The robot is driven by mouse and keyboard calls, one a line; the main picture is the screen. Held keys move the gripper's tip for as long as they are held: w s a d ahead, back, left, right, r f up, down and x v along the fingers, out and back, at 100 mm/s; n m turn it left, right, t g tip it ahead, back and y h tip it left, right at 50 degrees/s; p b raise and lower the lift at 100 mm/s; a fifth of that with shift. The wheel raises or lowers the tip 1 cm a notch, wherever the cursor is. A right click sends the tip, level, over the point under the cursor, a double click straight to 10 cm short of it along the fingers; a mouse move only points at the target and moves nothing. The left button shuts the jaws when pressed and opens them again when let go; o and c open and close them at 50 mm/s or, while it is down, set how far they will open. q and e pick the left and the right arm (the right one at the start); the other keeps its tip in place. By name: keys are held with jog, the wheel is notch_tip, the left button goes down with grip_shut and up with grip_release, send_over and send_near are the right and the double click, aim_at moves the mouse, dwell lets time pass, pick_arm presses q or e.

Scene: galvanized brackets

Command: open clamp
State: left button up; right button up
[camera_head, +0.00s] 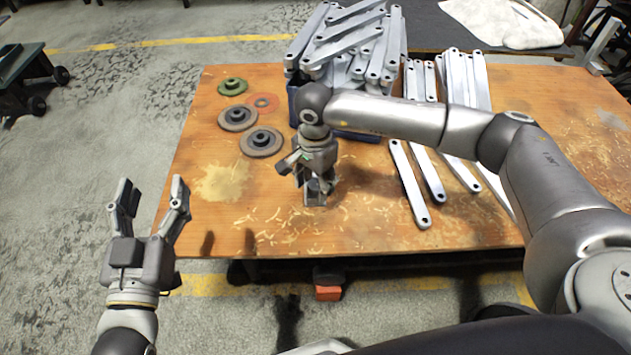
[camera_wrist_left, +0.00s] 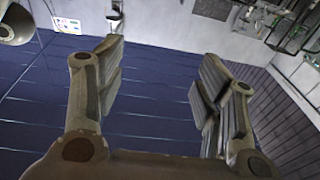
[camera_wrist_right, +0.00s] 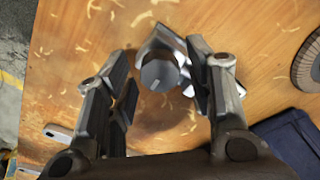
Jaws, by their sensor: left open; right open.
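The clamp (camera_head: 316,198), a small grey metal piece, sits on the wooden table under my right gripper (camera_head: 309,176). In the right wrist view the clamp (camera_wrist_right: 158,74) shows a round grey knob and a bright angled body between the open fingers, nearer the right finger. I cannot tell whether that finger touches it. The fingers hide part of the clamp, and its jaw state is unclear. My left gripper (camera_head: 152,190) is open and empty, off the table's left front side. The left wrist view shows its open fingers (camera_wrist_left: 160,65) with nothing between them.
A blue bin (camera_head: 355,136) heaped with galvanized brackets (camera_head: 350,45) stands behind my right gripper. More long brackets (camera_head: 410,185) lie to the right under my right arm. Several round discs (camera_head: 262,142) lie at the table's left.

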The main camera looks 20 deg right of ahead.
jog(key=m, duration=0.4)
jog(key=shift+p, duration=0.4)
jog(key=m+p, duration=0.2)
jog(key=m, duration=0.6)
jog(key=shift+m, duration=0.6)
pick_arm(q)
jog(key=s+a+f+g+y, duration=0.1)
jog(key=s+f+g, duration=0.2)
jog(key=f, duration=0.3)
jog(key=s+a+f+g+y, duration=0.1)
jog(key=s+a+f+g, duration=0.1)
jog(key=f+g, duration=0.3)
notch_tip(320, 180, down, 2)
jog(key=shift+s+a+f+y, duration=0.1)
jog(key=shift+s+a+y, duration=0.1)
jog(key=shift+s+y, duration=0.2)
jog(key=shift+w, duration=0.1)
pick_arm(e)
jog(key=c, duration=0.9)
